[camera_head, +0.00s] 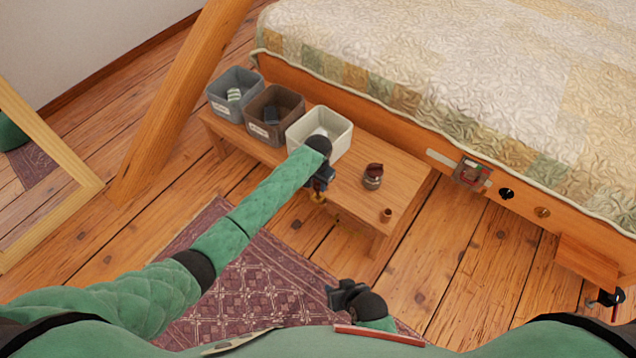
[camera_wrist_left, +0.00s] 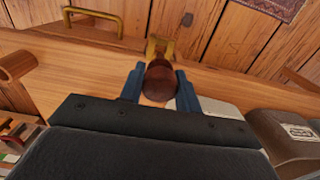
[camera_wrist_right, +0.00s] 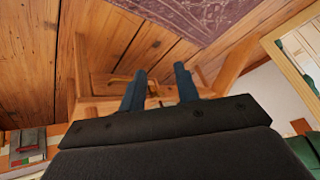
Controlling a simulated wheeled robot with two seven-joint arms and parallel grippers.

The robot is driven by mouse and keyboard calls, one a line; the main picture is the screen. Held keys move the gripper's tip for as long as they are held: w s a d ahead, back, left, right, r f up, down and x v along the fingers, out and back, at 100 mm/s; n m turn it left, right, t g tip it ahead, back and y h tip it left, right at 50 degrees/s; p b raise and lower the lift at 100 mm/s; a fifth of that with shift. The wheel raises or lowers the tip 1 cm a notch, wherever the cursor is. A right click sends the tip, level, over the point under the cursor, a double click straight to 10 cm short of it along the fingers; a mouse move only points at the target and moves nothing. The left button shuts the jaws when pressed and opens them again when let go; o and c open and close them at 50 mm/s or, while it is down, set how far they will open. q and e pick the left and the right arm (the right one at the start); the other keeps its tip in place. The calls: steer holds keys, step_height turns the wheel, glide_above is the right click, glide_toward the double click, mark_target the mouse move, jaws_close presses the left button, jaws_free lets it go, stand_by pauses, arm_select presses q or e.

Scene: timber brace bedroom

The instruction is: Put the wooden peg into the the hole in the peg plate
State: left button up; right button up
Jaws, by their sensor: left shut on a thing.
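My left gripper (camera_head: 318,182) is at the near edge of the low wooden bench. Its fingers (camera_wrist_left: 160,88) are shut on a dark red-brown, round-ended piece (camera_wrist_left: 159,80). A brass-coloured part (camera_wrist_left: 159,48) shows just beyond that piece; I cannot tell whether they are joined. I cannot tell whether the held piece is the wooden peg. A small brown wooden cylinder (camera_head: 386,215) stands on the bench's right end. No plate with a hole can be made out for certain. My right gripper (camera_head: 345,296) is low in front of me; its fingers (camera_wrist_right: 160,92) are apart and empty.
A slanted timber (camera_head: 178,95) stands left.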

mark_target(318, 190)
arm_select(q)
steer(key=shift+f+b, duration=0.35)
steer(key=shift+f, duration=0.15)
steer(key=shift+f+b, duration=0.3)
steer(key=shift+f, duration=1.2)
steer(key=shift+f+b, duration=0.3)
steer(key=shift+f, duration=0.4)
steer(key=o, duration=0.8)
steer(key=shift+o, duration=1.2)
step_height(318, 190, up, 7)
steer(key=shift+r, duration=0.35)
arm_select(e)
step_height(318, 190, down, 6)
steer(key=shift+w+t, duration=0.2)
steer(key=shift+t, duration=0.2)
